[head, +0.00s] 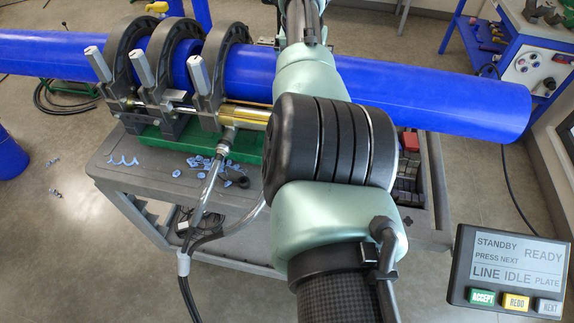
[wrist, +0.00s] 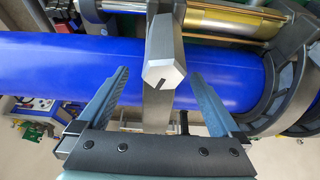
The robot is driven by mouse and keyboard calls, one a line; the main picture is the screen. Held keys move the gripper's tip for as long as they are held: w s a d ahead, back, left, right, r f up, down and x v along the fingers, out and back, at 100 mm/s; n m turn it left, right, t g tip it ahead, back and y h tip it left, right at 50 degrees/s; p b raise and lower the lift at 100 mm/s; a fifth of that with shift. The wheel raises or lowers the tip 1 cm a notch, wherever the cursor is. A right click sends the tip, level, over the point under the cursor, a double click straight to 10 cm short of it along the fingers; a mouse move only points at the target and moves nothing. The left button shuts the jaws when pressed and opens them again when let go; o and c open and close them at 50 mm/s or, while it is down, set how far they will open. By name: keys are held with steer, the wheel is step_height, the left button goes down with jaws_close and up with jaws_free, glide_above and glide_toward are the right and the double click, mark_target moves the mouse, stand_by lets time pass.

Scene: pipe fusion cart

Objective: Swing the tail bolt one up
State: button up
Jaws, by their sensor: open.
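A metal tail bolt with a hexagonal end (wrist: 163,75) stands in the middle of the wrist view, in front of the blue pipe. A short dark mark shows on its end face. My gripper (wrist: 157,77) is open, one finger on each side of this bolt, with gaps between. In the head view my arm hides the gripper and this bolt. Three other tail bolts show there, at the left (head: 98,63), middle (head: 141,69) and right (head: 200,74), tilted up beside the dark clamp rings. I cannot tell which bolt carries which number.
The blue pipe (head: 455,95) runs across the cart and sticks out at the right. Dark clamp rings (wrist: 285,85) stand right of the gripper in the wrist view. Blue shavings lie on the grey cart top (head: 140,177). A control panel (head: 510,270) reads STANDBY, LINE IDLE.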

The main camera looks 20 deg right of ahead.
steer(key=p+v, duration=0.9)
steer(key=p, duration=0.7)
stand_by(0.4)
stand_by(0.5)
